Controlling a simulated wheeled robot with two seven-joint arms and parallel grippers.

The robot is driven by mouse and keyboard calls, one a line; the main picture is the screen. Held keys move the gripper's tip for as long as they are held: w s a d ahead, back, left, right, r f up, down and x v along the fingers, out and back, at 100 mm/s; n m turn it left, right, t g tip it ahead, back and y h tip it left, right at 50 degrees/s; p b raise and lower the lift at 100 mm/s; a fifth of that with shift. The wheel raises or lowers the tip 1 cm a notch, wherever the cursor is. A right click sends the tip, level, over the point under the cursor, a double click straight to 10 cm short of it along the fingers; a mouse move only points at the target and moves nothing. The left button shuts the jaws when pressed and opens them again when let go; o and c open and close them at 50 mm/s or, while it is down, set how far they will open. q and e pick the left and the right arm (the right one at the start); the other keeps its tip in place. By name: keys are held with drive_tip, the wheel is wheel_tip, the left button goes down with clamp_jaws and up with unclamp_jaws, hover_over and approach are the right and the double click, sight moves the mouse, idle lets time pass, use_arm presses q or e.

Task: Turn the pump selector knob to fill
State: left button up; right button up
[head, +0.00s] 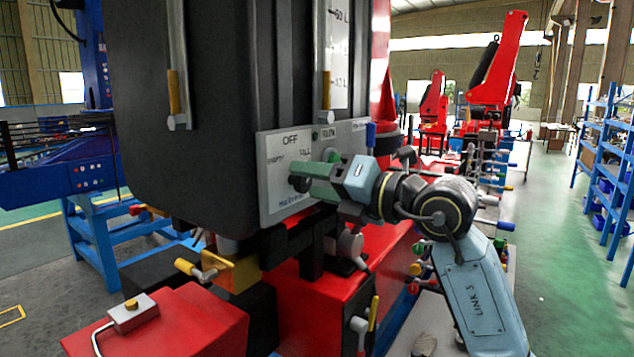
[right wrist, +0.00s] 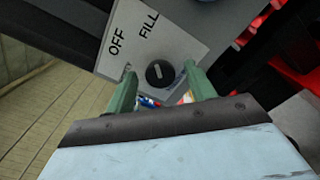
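The pump selector knob (right wrist: 160,73) is a round black knob with a short pale mark on its face. It sits on a light grey label panel (right wrist: 178,45) printed OFF and FILL. In the head view the panel (head: 275,205) is fixed to the front of a large black tank, and the knob (head: 299,184) is partly hidden by my fingers. My right gripper (right wrist: 160,71) is open, its green fingers on either side of the knob with gaps visible. The right gripper also shows in the head view (head: 313,174), against the panel. My left gripper is not in view.
The black tank (head: 225,90) fills the upper middle. Below it are a yellow-handled valve (head: 200,270), a red base (head: 165,325) with a small switch box (head: 133,312), and several levers. A blue-handled part (head: 370,135) is near the panel's right end. Green floor is clear at right.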

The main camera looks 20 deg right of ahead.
drive_tip(key=b+v, duration=0.3)
drive_tip(key=v, duration=1)
drive_tip(key=shift+s, duration=0.15)
